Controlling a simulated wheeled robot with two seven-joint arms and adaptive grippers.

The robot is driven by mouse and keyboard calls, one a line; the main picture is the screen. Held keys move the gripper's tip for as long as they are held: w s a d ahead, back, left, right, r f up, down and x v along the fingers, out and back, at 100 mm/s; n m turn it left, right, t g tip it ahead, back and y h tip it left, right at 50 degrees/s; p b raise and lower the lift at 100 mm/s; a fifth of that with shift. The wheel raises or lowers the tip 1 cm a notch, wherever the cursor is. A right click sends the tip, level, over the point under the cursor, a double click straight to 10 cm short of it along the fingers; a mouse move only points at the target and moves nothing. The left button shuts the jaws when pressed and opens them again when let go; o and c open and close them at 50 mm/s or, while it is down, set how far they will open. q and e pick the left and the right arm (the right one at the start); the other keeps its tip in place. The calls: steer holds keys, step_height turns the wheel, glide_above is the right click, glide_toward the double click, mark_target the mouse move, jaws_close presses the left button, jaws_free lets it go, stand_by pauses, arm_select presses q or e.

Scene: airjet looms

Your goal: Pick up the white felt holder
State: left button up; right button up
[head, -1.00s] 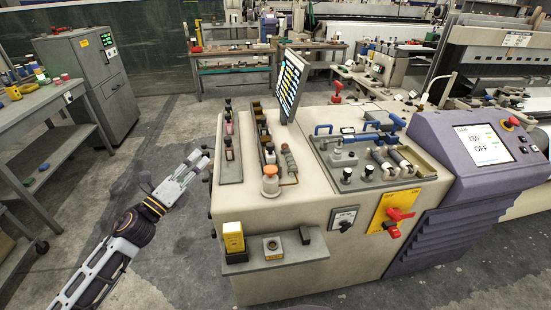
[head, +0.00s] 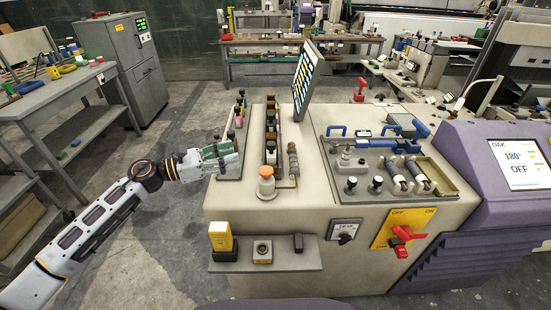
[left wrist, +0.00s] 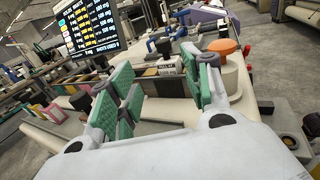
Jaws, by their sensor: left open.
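No part is plainly the white felt holder; I cannot tell which small part it is. My left gripper (head: 222,156) is open and empty, with green pads, at the left edge of the beige machine top (head: 225,193). In the head view it covers part of the narrow tray of small black-capped parts (head: 230,173). In the left wrist view, between and beyond the open fingers (left wrist: 160,92), a small block with a white label (left wrist: 167,67) shows on the machine top, apart from the pads. My right gripper is not in view.
An orange-topped knob (head: 266,180) and an upright screen (head: 307,75) stand on the machine. A grey workbench (head: 60,85) stands at left, with open floor between.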

mark_target(271, 145)
arm_select(q)
steer(key=shift+a, duration=0.1)
steer(key=shift+x, duration=0.9)
steer(key=p+x, duration=0.1)
steer(key=x, duration=0.6)
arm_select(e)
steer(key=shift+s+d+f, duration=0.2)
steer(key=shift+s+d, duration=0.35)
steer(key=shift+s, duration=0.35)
